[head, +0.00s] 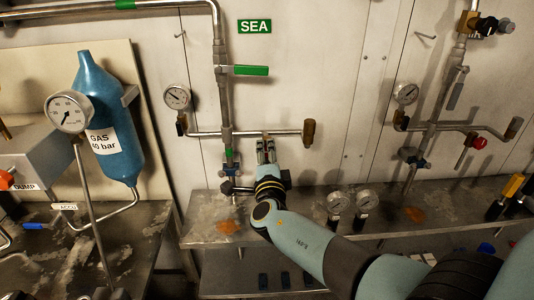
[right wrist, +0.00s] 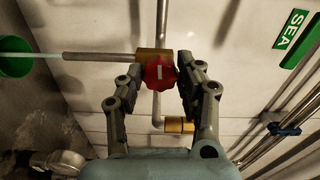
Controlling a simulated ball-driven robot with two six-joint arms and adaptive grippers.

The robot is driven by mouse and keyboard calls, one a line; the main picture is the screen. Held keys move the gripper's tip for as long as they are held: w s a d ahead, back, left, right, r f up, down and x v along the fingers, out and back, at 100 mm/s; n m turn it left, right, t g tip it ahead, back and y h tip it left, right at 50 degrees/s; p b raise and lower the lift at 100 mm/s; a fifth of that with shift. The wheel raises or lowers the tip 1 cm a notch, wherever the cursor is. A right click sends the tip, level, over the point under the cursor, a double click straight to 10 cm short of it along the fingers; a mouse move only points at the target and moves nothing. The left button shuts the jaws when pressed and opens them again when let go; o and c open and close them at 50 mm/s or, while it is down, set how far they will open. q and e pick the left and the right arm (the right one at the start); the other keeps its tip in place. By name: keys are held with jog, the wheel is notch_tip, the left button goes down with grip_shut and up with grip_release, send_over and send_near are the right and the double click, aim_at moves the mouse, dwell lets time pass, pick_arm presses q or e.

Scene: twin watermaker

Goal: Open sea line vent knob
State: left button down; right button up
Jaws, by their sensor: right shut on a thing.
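The red knob (right wrist: 159,76) with a white mark sits on a brass valve body (right wrist: 146,55) at the end of a thin metal pipe. In the right wrist view my right gripper (right wrist: 160,72) has its two fingers on either side of this knob, shut on it. In the head view the right gripper (head: 266,146) reaches up to the short horizontal branch pipe (head: 275,133) of the sea line, below the green SEA sign (head: 254,26). The gripper hides the knob there. My left gripper is not in view.
A lever with a green handle (head: 250,70) sticks out above the branch. A round gauge (head: 177,96) is on its left and a brass fitting (head: 309,132) at its right end. A metal shelf (head: 206,213) with two gauges runs below. A blue gas bottle (head: 106,125) stands left.

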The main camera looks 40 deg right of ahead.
jog(key=shift+f, duration=0.1)
dwell(0.3)
jog(key=o, duration=1.1)
jog(key=shift+a, duration=0.1)
jog(key=v, duration=1.2)
